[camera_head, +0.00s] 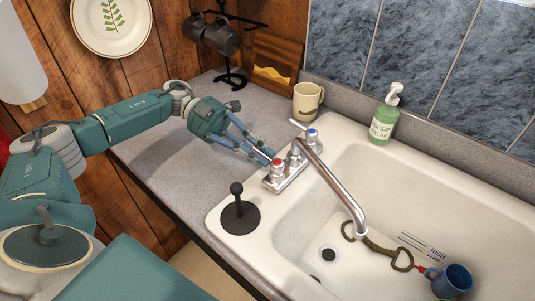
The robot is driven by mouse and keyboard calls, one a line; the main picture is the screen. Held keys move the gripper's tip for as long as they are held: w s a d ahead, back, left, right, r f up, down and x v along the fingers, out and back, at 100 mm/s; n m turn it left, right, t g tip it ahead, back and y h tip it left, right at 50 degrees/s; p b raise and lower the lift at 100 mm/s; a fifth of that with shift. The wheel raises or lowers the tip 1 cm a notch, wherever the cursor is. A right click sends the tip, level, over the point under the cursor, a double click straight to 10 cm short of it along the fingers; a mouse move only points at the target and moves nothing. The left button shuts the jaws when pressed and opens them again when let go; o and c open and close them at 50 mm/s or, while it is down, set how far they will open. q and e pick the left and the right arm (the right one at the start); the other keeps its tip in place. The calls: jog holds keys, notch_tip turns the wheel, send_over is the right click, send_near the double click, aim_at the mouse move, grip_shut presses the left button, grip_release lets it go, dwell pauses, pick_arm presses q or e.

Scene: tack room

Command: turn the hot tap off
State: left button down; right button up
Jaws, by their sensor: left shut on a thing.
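The chrome tap (335,185) stands on the sink's back left rim, with its spout over the basin. Its hot handle (278,166) has a red mark and is on the near side. Its cold handle (311,135) has a blue mark and is on the far side. My left gripper (266,156) reaches in from the left, low over the counter, with its fingers closed at the hot handle. The fingertips partly hide the handle, so its exact angle is hard to read. I cannot make out a water stream below the spout. My right gripper is not in view.
A black plunger-like stand (240,215) is on the sink rim near the tap. A cream mug (307,101) and green soap bottle (384,118) stand behind. The white basin (300,225) holds a blue mug (452,279) and a brass-coloured tool (378,248). The left counter (165,160) is mostly clear.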

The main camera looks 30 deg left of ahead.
pick_arm(q)
jog(key=shift+w+r, duration=0.2)
jog(key=shift+r, duration=0.1)
jog(key=c, duration=1.8)
grip_release()
jog(key=shift+f, duration=0.2)
jog(key=shift+a, duration=0.15)
jog(key=shift+v, duration=5.95)
